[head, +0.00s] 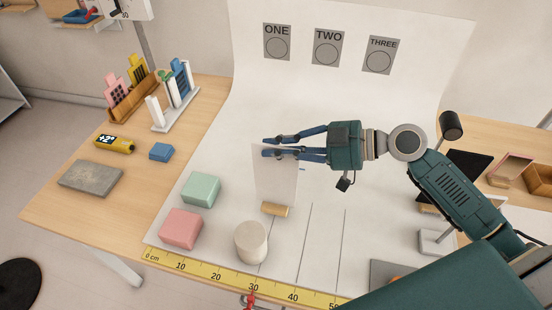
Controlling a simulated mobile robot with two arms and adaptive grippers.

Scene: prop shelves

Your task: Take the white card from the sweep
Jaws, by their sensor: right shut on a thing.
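The white card (275,182) stands upright on the white paper sweep (350,100), near the middle of the table. My right gripper (266,146) comes in from the right and is shut on the card's upper edge, its blue fingers pointing left. A short tan wooden piece (275,210) shows at the card's foot. I cannot tell whether the card's lower edge touches it. My left gripper is not in view.
A green block (200,190), a pink block (181,229) and a cream cylinder (251,242) stand left of and in front of the card. A yellow ruler (234,287) runs along the front edge. Small racks (171,103) stand at the back left.

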